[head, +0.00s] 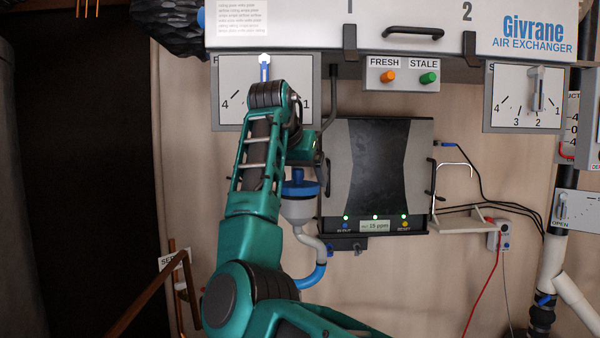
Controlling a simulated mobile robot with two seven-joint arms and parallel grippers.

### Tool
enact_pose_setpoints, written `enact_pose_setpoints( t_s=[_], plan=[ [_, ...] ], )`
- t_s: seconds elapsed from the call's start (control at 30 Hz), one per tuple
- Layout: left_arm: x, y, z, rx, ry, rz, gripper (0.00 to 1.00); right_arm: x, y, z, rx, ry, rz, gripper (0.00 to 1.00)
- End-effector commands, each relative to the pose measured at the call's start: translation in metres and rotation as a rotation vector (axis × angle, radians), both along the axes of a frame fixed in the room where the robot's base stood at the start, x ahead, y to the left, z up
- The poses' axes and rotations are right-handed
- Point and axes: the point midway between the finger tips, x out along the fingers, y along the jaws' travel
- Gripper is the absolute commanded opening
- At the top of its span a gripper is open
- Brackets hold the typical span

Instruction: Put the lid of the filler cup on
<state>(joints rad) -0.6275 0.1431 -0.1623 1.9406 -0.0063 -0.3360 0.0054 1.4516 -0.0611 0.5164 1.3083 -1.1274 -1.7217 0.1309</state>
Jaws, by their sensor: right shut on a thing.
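The filler cup (297,211) is a white funnel-like cup on the wall, left of the black panel unit. A white and blue pipe curves down from it. The blue lid (299,188), with a narrower knob on top, is at the cup's mouth. I cannot tell whether it is seated or just above the rim. My right gripper (299,166) points down over the lid and is shut on its knob. My teal arm and wrist hide the fingertips and part of the lid's left side. My left gripper is out of view.
A black-fronted unit (378,172) with handles and small lights stands just right of the cup. The air exchanger housing (400,25) hangs above. A dial panel (232,88) is behind my wrist. A copper pipe (150,290) runs at lower left.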

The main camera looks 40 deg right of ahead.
Motion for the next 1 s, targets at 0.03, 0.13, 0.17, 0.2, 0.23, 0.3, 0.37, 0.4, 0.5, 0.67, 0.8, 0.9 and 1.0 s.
enact_pose_setpoints(
  t_s=[0.03,0.13,0.17,0.2,0.23,0.3,0.37,0.4,0.5,0.67,0.8,0.9,1.0],
  plan=[
    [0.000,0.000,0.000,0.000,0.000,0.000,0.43,0.000,0.000,0.000,0.000,0.000,0.000,0.59],
    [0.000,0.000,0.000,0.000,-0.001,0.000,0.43,0.000,0.000,0.000,0.000,-0.001,0.001,0.59],
    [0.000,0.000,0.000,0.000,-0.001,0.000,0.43,0.000,0.000,0.000,0.000,0.001,0.001,0.59],
    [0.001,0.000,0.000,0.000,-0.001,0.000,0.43,0.000,0.000,0.000,0.000,0.000,0.001,0.59],
    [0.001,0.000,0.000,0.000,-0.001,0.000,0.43,0.000,0.000,0.000,0.000,0.001,0.001,0.59],
    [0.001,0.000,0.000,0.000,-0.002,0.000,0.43,0.000,0.000,-0.001,0.000,0.001,0.001,0.59],
    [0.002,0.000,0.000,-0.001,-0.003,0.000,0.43,0.000,0.000,-0.002,0.000,0.001,0.001,0.59],
    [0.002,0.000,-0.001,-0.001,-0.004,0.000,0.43,0.000,0.000,-0.003,0.000,0.001,0.001,0.59],
    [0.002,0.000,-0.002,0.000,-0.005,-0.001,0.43,0.000,0.000,-0.005,0.000,0.001,0.001,0.59],
    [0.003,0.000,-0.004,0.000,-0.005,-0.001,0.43,0.001,0.000,-0.010,0.000,0.001,0.001,0.58],
    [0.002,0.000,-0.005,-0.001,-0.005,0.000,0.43,0.001,0.000,-0.013,0.000,0.001,0.001,0.58],
    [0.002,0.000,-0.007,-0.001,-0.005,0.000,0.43,0.000,0.000,-0.016,0.000,0.001,0.001,0.58],
    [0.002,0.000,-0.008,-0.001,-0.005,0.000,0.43,0.000,0.000,-0.018,0.000,0.000,0.001,0.58]
  ],
)
